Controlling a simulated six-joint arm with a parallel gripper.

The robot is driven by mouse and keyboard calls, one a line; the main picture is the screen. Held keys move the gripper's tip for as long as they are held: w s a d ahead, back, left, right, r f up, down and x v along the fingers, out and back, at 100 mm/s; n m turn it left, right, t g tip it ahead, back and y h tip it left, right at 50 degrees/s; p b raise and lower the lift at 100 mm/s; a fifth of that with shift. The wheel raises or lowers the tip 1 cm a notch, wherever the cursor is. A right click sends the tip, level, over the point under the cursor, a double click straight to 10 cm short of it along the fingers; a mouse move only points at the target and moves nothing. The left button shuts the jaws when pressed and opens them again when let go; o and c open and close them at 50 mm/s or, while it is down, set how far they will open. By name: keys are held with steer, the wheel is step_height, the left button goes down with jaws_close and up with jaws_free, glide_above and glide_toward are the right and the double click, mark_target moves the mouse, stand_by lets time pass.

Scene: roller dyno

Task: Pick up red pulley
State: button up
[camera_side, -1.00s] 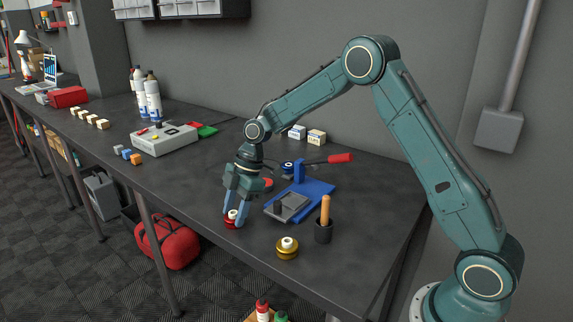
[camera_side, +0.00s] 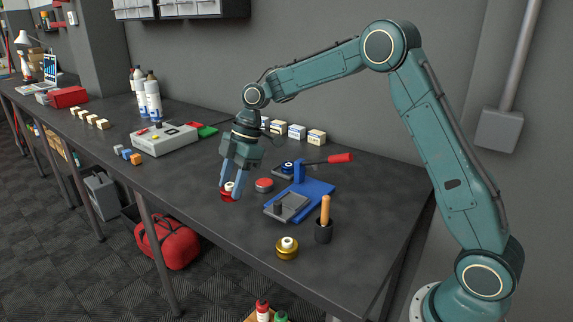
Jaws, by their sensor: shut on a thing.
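The red pulley (camera_side: 227,196) has a white hub on top and sits between the fingertips of my gripper (camera_side: 229,188). My gripper points down and is shut on the pulley, with a blue finger on each side of it. The pulley appears to be held above the dark table (camera_side: 190,195), near its front edge. The exact height above the table is hard to tell.
Right of my gripper are a red round button (camera_side: 264,185), a blue press with a red handle (camera_side: 314,188), a gold pulley (camera_side: 287,249) and a black cup with a wooden handle (camera_side: 324,233). A grey control box (camera_side: 165,140) stands behind left.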

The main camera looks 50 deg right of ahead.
mark_target(233, 184)
step_height(233, 184, up, 12)
stand_by(0.4)
stand_by(0.6)
